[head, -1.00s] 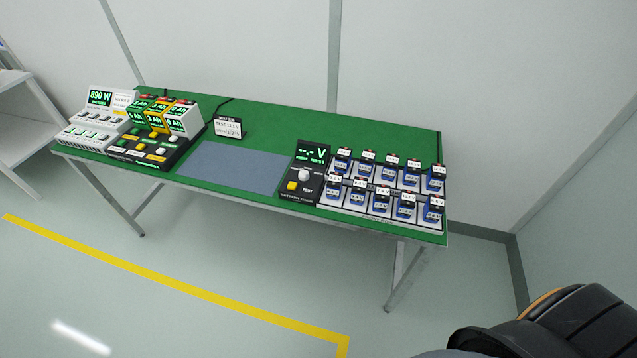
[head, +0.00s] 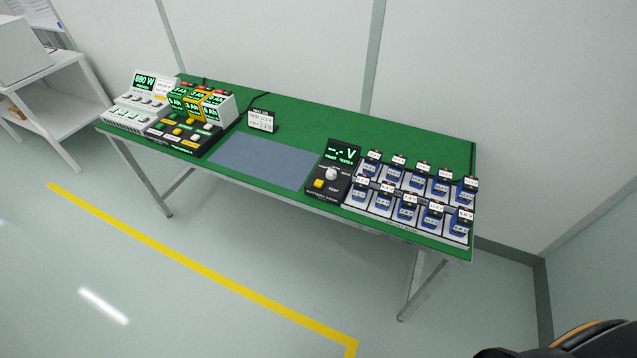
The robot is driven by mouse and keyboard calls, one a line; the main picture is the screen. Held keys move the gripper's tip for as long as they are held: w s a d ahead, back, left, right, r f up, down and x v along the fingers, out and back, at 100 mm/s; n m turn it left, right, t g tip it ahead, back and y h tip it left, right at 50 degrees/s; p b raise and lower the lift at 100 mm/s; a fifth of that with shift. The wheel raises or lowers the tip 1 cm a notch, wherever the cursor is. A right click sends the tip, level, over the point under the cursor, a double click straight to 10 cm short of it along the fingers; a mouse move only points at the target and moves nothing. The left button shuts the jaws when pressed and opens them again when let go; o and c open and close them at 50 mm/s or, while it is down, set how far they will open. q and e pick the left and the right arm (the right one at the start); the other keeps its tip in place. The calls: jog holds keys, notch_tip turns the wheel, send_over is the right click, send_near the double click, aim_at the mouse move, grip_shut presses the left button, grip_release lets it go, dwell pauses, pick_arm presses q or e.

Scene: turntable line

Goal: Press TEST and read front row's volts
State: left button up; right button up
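A black battery tester (head: 328,189) stands right of centre on the green table. Its screen (head: 341,153) reads dashes and "V" in green. It has a white round knob (head: 332,173) and a yellow button (head: 319,184) near the label TEST. Right of it, a rack (head: 405,229) holds blue batteries in two rows. Neither of my grippers is in view; only a dark part of my own body shows at the bottom right.
White shelving (head: 62,110) stands at the left. The floor in front is clear, with a yellow line (head: 200,259).

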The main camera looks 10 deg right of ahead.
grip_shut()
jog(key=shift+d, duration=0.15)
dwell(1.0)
